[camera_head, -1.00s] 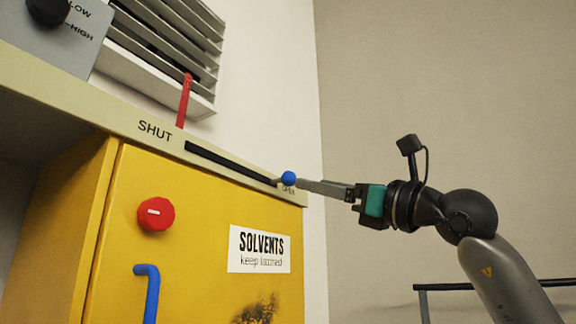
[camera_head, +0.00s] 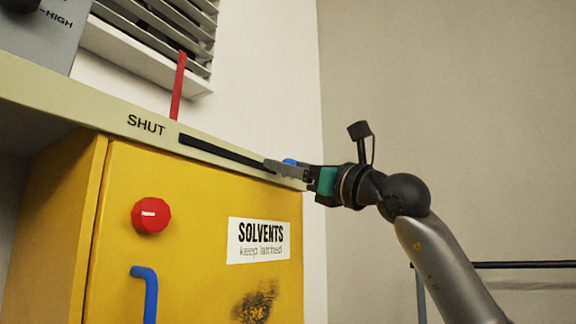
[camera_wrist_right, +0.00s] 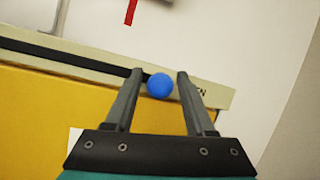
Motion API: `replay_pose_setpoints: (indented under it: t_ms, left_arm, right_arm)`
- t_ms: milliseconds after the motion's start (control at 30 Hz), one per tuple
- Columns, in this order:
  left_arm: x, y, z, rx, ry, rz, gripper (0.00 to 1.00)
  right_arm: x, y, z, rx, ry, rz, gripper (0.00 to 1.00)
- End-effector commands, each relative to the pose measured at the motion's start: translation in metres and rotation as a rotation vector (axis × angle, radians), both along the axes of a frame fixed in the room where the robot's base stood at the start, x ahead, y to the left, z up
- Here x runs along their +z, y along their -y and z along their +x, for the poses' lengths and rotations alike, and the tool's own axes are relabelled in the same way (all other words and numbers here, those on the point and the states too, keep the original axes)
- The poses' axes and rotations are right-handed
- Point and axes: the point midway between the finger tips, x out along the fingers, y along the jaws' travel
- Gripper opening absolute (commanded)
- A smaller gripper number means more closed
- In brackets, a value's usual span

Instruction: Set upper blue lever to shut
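The upper blue lever shows as a round blue knob (camera_head: 290,162) at the right, OPEN end of a dark slot (camera_head: 222,150) in the cream rail. SHUT is printed at the slot's left end. My right gripper (camera_head: 272,168) reaches in from the right and partly hides the knob. In the right wrist view the blue knob (camera_wrist_right: 160,85) sits between the two spread fingers (camera_wrist_right: 157,78), with a gap showing at each side. I cannot tell whether a finger touches it. My left gripper is in neither view.
Below the rail is a yellow cabinet (camera_head: 190,260) with a red knob (camera_head: 151,215), a blue handle (camera_head: 150,290) and a SOLVENTS label (camera_head: 258,241). A red lever (camera_head: 179,85) stands above the rail near a louvred vent (camera_head: 165,40). Open space lies right of the cabinet.

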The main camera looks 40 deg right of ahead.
Motion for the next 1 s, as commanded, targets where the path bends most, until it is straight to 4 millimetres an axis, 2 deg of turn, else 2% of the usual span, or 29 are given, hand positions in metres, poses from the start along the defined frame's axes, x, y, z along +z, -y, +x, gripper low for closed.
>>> replay_pose_setpoints:
  t_ms: [67,467,1000]
  left_arm:
    - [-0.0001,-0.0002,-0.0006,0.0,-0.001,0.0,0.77]
    - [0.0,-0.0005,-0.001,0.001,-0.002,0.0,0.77]
    - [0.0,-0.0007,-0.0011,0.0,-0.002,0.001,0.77]
  right_arm:
    - [0.0,0.0001,-0.0002,0.0,0.0,0.0,0.45]
    - [0.0,0.0002,-0.0003,0.0,0.0,0.0,0.0]
    - [-0.0001,0.0002,-0.0003,0.0,-0.001,0.0,0.0]
